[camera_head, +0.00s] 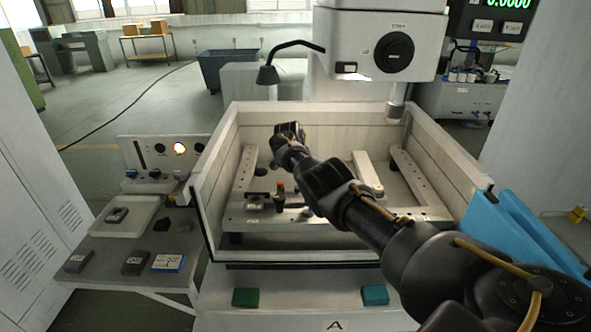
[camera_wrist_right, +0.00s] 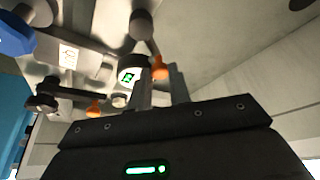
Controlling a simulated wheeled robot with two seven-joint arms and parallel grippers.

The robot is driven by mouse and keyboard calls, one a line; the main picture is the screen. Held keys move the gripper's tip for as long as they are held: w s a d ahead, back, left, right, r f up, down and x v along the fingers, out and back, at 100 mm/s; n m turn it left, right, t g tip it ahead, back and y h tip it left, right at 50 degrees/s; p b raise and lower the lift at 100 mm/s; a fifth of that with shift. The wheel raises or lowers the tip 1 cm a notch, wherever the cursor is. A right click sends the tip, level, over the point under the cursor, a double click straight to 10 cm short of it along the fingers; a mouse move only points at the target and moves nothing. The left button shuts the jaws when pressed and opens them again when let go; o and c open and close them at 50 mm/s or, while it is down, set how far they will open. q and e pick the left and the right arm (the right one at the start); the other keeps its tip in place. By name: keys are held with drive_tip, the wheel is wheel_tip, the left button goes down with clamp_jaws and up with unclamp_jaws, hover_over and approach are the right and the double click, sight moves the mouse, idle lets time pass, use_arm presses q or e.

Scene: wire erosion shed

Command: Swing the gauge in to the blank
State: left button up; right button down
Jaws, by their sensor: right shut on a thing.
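My right gripper (camera_wrist_right: 163,84) is shut on an orange knob (camera_wrist_right: 160,68) in the wrist view. A small round gauge face with a green display (camera_wrist_right: 129,76) sits just left of the fingers, close to the knob. In the head view my right arm reaches from the lower right into the open tank (camera_head: 237,185), its dark end (camera_head: 288,134) near the tank's middle. The fingertips and gauge face are hidden there. A black post with an orange top (camera_head: 281,187) stands on the front rail. I cannot tell which part is the blank. My left gripper is not in view.
The machine head (camera_head: 381,45) hangs above the tank, with a lamp (camera_head: 267,75) at its left. A control box (camera_head: 158,155) and a side bench (camera_head: 125,245) with small blocks stand left. Blue panels (camera_head: 500,235) line the right. The floor at back left is mostly clear.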

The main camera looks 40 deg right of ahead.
idle(0.4)
drive_tip(key=c, duration=1.3)
unclamp_jaws()
drive_tip(key=v, duration=1)
drive_tip(key=shift+r, duration=0.35)
drive_tip(key=shift+f, duration=0.1)
